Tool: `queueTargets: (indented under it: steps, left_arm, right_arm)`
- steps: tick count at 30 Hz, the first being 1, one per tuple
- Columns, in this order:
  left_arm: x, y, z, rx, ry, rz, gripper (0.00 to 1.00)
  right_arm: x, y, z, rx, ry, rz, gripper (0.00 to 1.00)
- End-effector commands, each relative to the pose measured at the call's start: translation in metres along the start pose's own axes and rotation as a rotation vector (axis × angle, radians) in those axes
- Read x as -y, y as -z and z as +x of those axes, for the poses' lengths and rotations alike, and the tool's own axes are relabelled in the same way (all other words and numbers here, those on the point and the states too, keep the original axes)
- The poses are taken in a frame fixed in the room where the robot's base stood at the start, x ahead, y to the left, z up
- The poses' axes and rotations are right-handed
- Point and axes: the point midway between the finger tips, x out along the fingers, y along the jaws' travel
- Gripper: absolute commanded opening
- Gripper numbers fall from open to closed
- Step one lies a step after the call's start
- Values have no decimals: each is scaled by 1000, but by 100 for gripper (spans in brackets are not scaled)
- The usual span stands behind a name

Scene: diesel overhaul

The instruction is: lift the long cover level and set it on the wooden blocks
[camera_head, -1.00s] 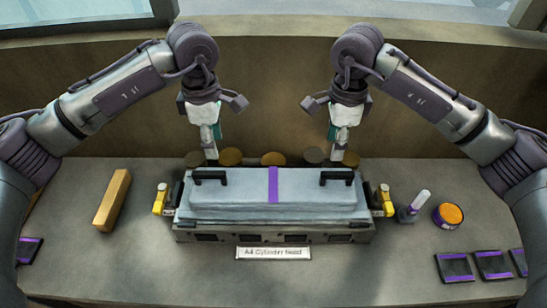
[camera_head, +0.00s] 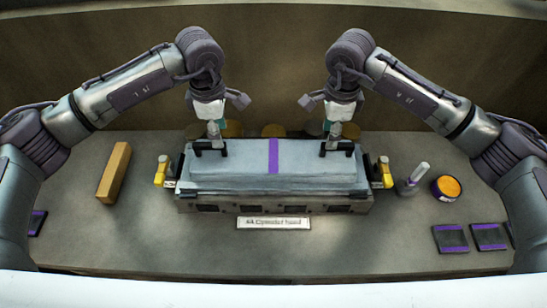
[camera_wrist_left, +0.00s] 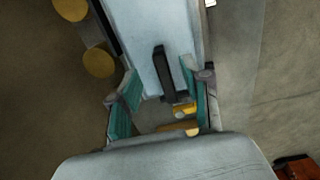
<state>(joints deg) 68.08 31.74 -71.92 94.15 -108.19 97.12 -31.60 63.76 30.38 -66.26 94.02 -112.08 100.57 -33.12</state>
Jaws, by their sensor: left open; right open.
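The long cover (camera_head: 235,172) is pale grey with a purple band across its middle and a black handle near each end. It sits level on the engine block (camera_head: 255,203). My left gripper (camera_head: 213,134) is open, low over the left handle (camera_head: 209,148). In the left wrist view its teal fingers (camera_wrist_left: 158,88) stand apart with the black handle (camera_wrist_left: 163,72) between them. My right gripper (camera_head: 336,134) is open at the right handle (camera_head: 337,147); how its fingers sit around it is unclear. One wooden block (camera_head: 114,172) lies on the bench at the left.
A label plate (camera_head: 273,223) is in front. A small bottle, an orange-topped jar (camera_head: 447,188) and dark purple-striped pads (camera_head: 450,239) are at the right.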

Motion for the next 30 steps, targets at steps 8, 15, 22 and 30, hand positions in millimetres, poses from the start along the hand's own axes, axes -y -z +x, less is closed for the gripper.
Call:
queueTargets:
  steps: [8, 15, 22, 30]
  left_arm:
    - [1, 0, 46, 0, 3, 0, 48]
    - [0, 0, 61, 0, 0, 0, 48]
    - [0, 0, 62, 0, 0, 1, 48]
    - [0, 0, 62, 0, 0, 1, 11]
  right_arm:
    - [-1, -1, 46, 1, -2, 0, 48]
    - [0, 0, 61, 1, 0, 0, 48]
    - [0, 0, 62, 0, 0, 0, 48]
    - [0, 0, 61, 1, 0, 0, 11]
